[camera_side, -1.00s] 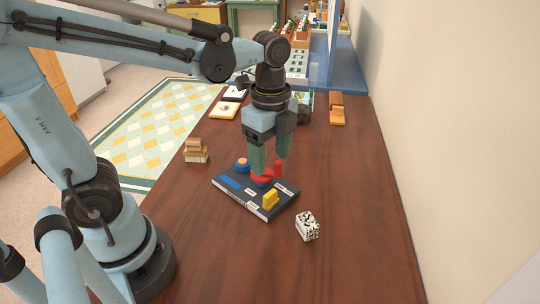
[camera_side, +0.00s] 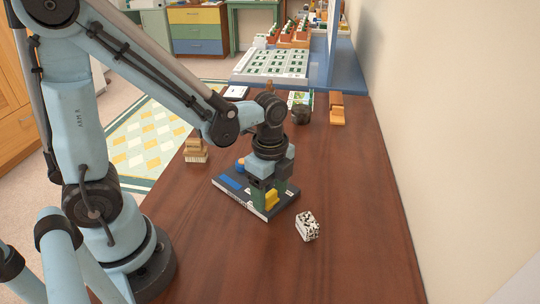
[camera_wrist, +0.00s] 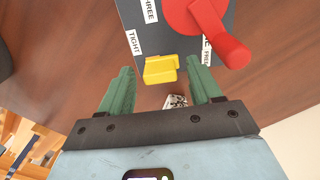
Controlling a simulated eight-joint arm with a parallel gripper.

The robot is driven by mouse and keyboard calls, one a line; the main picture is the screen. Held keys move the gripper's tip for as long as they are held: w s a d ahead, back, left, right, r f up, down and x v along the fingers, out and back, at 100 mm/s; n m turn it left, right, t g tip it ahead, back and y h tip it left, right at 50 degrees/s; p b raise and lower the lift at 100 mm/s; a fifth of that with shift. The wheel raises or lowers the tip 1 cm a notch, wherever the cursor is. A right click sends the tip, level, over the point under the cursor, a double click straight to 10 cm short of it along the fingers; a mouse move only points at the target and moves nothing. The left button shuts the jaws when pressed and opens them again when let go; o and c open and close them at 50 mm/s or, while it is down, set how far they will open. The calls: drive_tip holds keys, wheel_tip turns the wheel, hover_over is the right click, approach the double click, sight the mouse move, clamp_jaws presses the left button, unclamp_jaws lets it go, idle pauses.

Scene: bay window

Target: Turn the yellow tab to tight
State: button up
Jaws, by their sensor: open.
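The yellow tab (camera_wrist: 161,69) stands on the dark control board (camera_wrist: 178,40) in the wrist view. A "TIGHT" label (camera_wrist: 134,42) is on its left and a partly hidden label, perhaps "FREE" (camera_wrist: 207,53), on its right. The tab also shows in the side view (camera_side: 271,201), near the board's front edge. My gripper (camera_wrist: 163,82) is open, with one green finger on each side of the tab. In the wrist view gaps show between tab and fingers; contact cannot be told from the side. A red lever (camera_wrist: 228,45) on the board is close to the right finger.
A black-and-white patterned block (camera_side: 307,226) lies on the brown table just right of the board. Small wooden blocks (camera_side: 195,151) are stacked to the left. The table's front right (camera_side: 360,255) is clear. A plain wall (camera_side: 440,130) runs along the right.

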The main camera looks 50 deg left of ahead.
drive_tip(key=c, duration=1)
drive_tip(key=shift+c, duration=0.2)
drive_tip(key=n, duration=0.4)
drive_tip(key=shift+a+n, duration=0.15)
drive_tip(key=shift+n, duration=0.15)
drive_tip(key=n, duration=0.4)
drive_tip(key=shift+s+a+n, duration=0.1)
drive_tip(key=shift+s+n, duration=0.1)
drive_tip(key=shift+n, duration=0.1)
drive_tip(key=n, duration=0.4)
drive_tip(key=shift+s, duration=0.1)
drive_tip(key=shift+s+n, duration=0.15)
drive_tip(key=shift+n, duration=2.25)
